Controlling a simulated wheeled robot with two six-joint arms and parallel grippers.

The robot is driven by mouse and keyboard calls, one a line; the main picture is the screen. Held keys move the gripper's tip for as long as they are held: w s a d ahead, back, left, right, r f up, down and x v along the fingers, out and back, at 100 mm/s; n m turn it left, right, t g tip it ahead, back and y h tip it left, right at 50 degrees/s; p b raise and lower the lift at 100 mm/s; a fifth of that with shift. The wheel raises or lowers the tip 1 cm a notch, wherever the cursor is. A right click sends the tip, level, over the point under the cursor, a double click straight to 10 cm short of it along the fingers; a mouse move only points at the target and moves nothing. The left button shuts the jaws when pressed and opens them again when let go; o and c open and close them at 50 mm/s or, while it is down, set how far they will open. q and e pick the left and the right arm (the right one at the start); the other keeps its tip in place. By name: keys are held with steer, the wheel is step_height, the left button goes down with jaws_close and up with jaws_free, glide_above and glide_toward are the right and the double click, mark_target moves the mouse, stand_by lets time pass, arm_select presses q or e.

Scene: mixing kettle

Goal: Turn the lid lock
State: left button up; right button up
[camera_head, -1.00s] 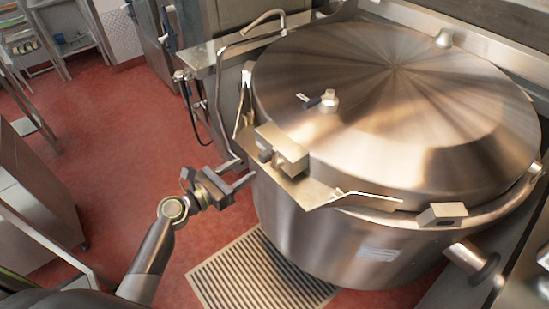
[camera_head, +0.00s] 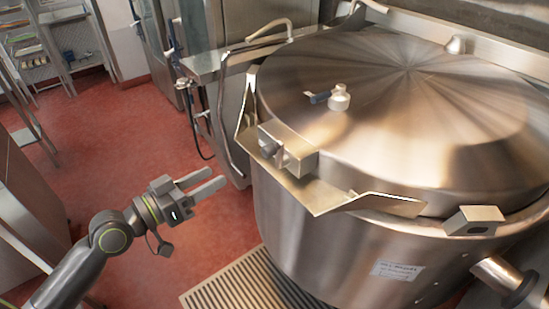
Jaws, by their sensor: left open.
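The large steel kettle (camera_head: 330,235) stands at the right with its domed lid (camera_head: 420,110) down on it. The lid lock (camera_head: 288,150) is a steel block with a dark round knob (camera_head: 268,149) at the front left of the rim. A small valve with a dark lever (camera_head: 339,98) sits on the lid. My left gripper (camera_head: 214,183) is open and empty, left of the lock and a little lower in the picture, apart from it. Its two fingers point right. My right gripper is not in view.
A bent steel plate (camera_head: 385,203) juts from the lid's front edge. A bent pipe (camera_head: 222,110) and a steel cabinet stand behind the gripper. A floor grate (camera_head: 235,287) lies below the kettle. Red floor (camera_head: 130,150) is clear at left.

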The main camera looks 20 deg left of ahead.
mark_target(264, 152)
arm_select(q)
steer(key=w+d+m+p, duration=0.1)
steer(key=w+d, duration=0.2)
steer(key=w, duration=0.1)
steer(key=w+d+m+p, duration=0.1)
steer(key=w+d+p, duration=0.1)
steer(key=w+d, duration=0.2)
steer(key=w+d+m+p, duration=0.1)
steer(key=w+d, duration=0.2)
steer(key=w, duration=0.2)
steer(key=shift+d+r+p, duration=0.15)
steer(key=shift+d+p, duration=0.25)
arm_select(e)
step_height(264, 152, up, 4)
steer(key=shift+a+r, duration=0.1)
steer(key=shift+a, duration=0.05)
arm_select(q)
jaws_close()
